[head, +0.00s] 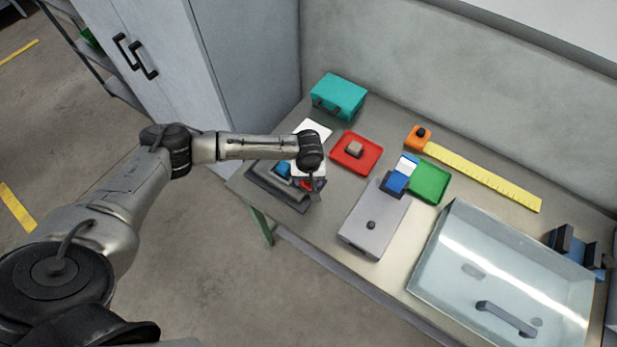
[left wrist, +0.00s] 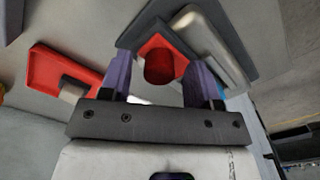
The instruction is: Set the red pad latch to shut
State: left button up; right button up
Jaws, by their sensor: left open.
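The red pad latch shows in the left wrist view as a dark red round knob (left wrist: 160,68) on a brighter red plate, on a dark grey base (left wrist: 133,36). In the head view only a small red patch (head: 306,184) of it shows beneath my left gripper (head: 316,194). My left gripper (left wrist: 163,82) is open in the left wrist view, with one purple finger on each side of the knob. I cannot tell whether the fingers touch it. The latch's setting cannot be read. My right gripper is not in view.
Beside the base stand a red tray (head: 374,165) with a small block and a teal case (head: 338,95). Farther right are a grey box (head: 362,238), a green tray (head: 436,182), a yellow ruler (head: 485,178), a clear-lidded box (head: 450,270) and a blue-black stand (head: 570,262).

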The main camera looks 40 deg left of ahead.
pick_arm(q)
grip_shut()
jog(key=shift+a+r+p, duration=0.1)
jog(key=shift+r+p, duration=0.05)
jog(key=shift+p, duration=0.15)
jog(key=a+p, duration=0.2)
jog(key=p, duration=0.1)
jog(key=shift+s+a+r, duration=0.15)
jog(key=shift+s+a, duration=0.05)
jog(key=shift+a, duration=0.1)
jog(key=shift+a+p, duration=0.35)
jog(key=shift+a, duration=0.05)
jog(key=shift+f, duration=0.3)
grip_release()
jog(key=shift+a, duration=0.2)
